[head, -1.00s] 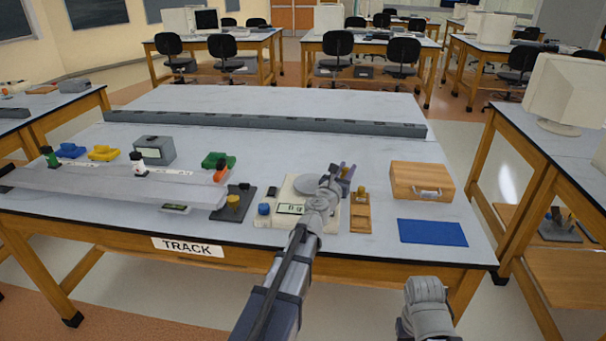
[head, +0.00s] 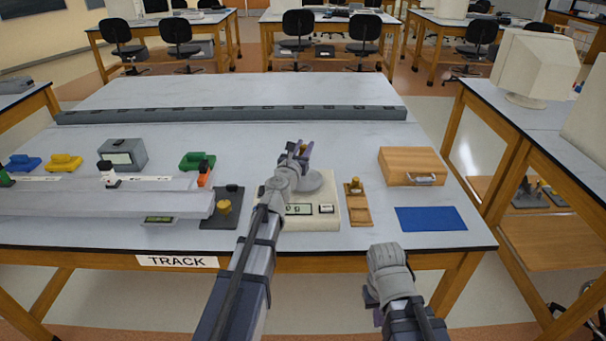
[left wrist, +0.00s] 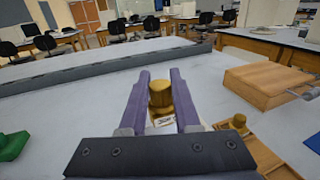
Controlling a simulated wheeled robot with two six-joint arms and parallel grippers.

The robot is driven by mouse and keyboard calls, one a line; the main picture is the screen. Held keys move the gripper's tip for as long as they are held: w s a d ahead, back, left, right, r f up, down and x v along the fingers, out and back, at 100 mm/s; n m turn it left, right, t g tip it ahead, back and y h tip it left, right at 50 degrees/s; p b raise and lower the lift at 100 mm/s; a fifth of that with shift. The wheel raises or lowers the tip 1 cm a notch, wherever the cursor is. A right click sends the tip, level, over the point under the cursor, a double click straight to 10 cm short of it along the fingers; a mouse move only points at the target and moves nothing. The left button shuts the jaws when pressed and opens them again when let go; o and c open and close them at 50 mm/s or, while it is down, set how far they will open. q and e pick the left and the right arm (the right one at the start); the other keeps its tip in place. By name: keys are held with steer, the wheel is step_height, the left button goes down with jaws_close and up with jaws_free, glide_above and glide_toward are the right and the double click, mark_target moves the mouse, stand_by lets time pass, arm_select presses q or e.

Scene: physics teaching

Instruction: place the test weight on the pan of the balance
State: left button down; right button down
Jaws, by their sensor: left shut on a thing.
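The test weight, a brass cylinder with a narrower neck (left wrist: 161,96), is between the purple fingers of my left gripper (left wrist: 160,88) in the left wrist view. In the head view my left gripper (head: 298,150) is shut on it, above the back of the balance. The cream balance (head: 329,190) has a round grey pan (head: 314,183), partly hidden by my left wrist. Whether the weight is directly over the pan is hard to tell. My right gripper (head: 371,299) is low in front of the table, its fingers mostly hidden.
A wooden holder (head: 357,208) with another brass weight stands right of the balance. Beyond are a wooden box (head: 408,167) and a blue mat (head: 431,219). A grey track (head: 110,203) and small coloured carts are at left. A long grey rail (head: 230,114) crosses the back.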

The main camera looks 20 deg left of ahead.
arm_select(q)
steer(key=shift+d+f+b, duration=0.1)
steer(key=shift+f+b, duration=2.9)
steer(key=shift+f, duration=0.6)
steer(key=shift+f, duration=0.1)
steer(key=c, duration=0.6)
jaws_free()
steer(key=shift+s+r, duration=0.2)
steer(key=s, duration=1.1)
steer(key=shift+s+a, duration=0.25)
steer(key=shift+s, duration=0.1)
